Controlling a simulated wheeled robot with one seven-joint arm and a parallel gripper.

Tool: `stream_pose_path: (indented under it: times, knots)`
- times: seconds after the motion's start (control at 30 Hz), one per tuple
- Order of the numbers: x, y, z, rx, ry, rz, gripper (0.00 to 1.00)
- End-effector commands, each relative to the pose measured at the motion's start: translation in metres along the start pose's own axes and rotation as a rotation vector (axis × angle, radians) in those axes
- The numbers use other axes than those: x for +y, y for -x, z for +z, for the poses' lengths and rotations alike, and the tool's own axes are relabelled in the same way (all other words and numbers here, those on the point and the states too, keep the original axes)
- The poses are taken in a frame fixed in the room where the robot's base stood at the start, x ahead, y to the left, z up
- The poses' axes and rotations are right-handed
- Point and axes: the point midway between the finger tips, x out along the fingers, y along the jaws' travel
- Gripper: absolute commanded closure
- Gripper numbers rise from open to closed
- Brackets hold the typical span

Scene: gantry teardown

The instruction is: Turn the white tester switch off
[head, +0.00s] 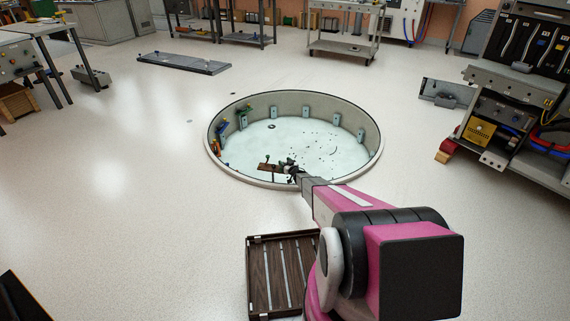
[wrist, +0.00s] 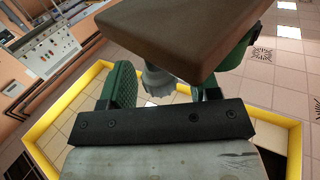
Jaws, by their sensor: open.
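I cannot make out a white tester switch for certain in either view. A light grey control panel (wrist: 50,47) with small knobs or switches shows at the upper left of the wrist view, well away from my gripper. My gripper (head: 291,169) is over the near rim of the round pit in the head view. In the wrist view my gripper (wrist: 176,78) is open, with green pads on both sides. A brown block (wrist: 180,35) covers much of the space in front of it; whether they touch is unclear. A grey toothed part (wrist: 158,82) shows between the pads.
The round pit (head: 374,157) has a pale floor with small dark bits. A slatted brown crate (head: 251,285) stands beside my arm. A bench with a knobbed grey box (head: 18,60) is at the left. An equipment rack (head: 500,82) stands at the right.

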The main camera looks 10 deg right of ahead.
Motion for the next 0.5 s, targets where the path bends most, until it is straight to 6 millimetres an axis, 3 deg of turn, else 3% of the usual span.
stream_pose_path:
  times: [0.1, 0.27, 0.5]
  knots:
    - [-0.0001, 0.0004, -0.0001, 0.000, 0.000, 0.000, 0.44]
    - [-0.0001, 0.0005, 0.0000, 0.000, 0.000, 0.000, 0.93]
    - [0.0002, 0.0005, 0.0002, -0.001, 0.000, -0.011, 0.93]
